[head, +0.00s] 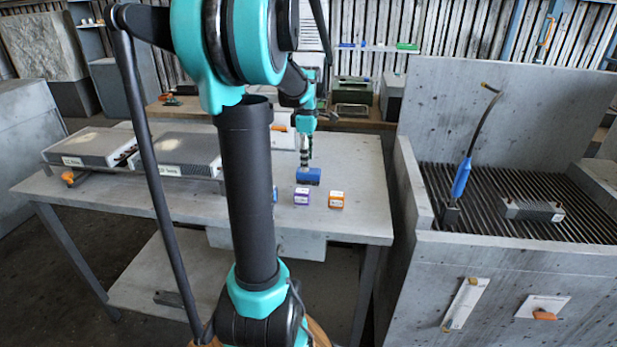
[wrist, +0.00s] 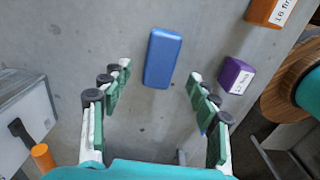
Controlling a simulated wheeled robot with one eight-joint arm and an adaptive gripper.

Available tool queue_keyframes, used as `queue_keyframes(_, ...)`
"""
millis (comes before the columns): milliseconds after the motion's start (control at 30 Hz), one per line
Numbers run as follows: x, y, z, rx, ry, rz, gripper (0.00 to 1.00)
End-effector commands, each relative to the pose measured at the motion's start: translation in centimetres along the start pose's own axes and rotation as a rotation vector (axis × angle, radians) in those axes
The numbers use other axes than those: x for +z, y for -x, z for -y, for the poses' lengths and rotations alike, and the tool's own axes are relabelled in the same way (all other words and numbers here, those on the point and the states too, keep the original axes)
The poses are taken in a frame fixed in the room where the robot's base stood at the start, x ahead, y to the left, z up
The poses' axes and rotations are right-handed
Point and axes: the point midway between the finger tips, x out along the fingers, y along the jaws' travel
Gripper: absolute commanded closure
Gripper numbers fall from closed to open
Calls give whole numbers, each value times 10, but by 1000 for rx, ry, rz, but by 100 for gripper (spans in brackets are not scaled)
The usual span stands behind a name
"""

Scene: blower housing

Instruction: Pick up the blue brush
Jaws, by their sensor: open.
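A plain blue block (head: 310,176), which I take to be the blue brush, lies on the grey table; no bristles show. In the wrist view the blue brush (wrist: 162,57) lies just beyond and between my fingertips, its long side running roughly away from me. My gripper (head: 305,162) points down over it in the head view, and its fingers partly cover it there. In the wrist view my gripper (wrist: 160,76) is open and empty, with a finger on each side and no visible contact.
A purple box (head: 301,196) and an orange box (head: 336,199) stand close by on the near side. Two grey cases (head: 175,155) sit on the left of the table (head: 350,222). A walled bench (head: 500,265) stands right, with a blue-handled tool (head: 462,178) on its grille.

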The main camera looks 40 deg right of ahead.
Motion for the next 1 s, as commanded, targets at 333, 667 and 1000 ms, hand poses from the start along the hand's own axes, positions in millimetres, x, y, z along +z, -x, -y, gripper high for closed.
queue_keyframes(333,6,-43,-1,0,0,0,40)
queue_keyframes(667,5,-47,0,0,0,0,45)
queue_keyframes(1000,5,-47,0,0,0,0,87)
